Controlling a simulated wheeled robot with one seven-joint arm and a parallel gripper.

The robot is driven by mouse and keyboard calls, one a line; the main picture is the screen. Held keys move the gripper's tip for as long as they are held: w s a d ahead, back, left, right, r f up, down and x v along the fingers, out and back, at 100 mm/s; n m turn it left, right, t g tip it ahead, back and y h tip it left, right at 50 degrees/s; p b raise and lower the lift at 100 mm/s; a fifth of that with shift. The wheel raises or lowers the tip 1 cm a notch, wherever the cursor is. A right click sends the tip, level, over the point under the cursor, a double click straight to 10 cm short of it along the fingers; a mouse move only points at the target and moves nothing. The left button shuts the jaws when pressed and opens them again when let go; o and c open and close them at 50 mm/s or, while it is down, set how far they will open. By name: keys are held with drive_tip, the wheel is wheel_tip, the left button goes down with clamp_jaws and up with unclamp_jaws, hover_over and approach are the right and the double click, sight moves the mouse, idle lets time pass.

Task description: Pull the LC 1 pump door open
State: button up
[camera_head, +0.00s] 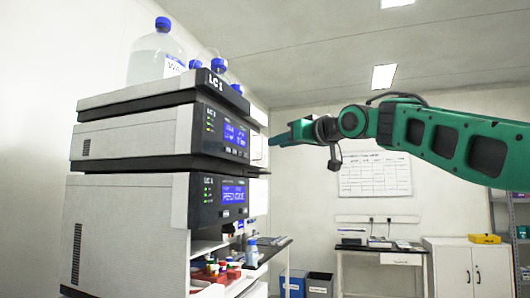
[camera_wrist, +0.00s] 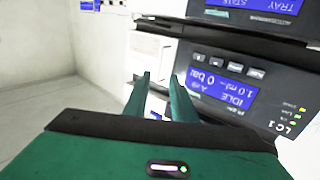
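The LC 1 pump (camera_head: 140,137) is the upper module of the stack at left in the head view, with a lit blue display on its dark front. In the wrist view its front is upside down, with a display (camera_wrist: 220,88) reading IDLE and 0 bar and an LC 1 label. My gripper (camera_head: 276,139) is in front of the stack, to the right of the pump front in the head view. In the wrist view my gripper (camera_wrist: 160,78) has its green fingers apart, with nothing clearly held between them. I cannot make out the door's edge or whether the fingers touch it.
A second module (camera_head: 115,225) with a display is below the pump. Bottles with blue caps, including a large one (camera_head: 157,55), stand on top. A small bottle (camera_head: 251,254) is on the bench. A white cabinet (camera_head: 470,268) stands at the far right.

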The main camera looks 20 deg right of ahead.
approach(258, 144)
drive_tip(key=w+a+f, duration=0.2)
drive_tip(key=shift+a, duration=0.3)
drive_tip(key=shift+c, duration=0.4)
clamp_jaws()
drive_tip(key=shift+d, duration=0.1)
idle(0.9)
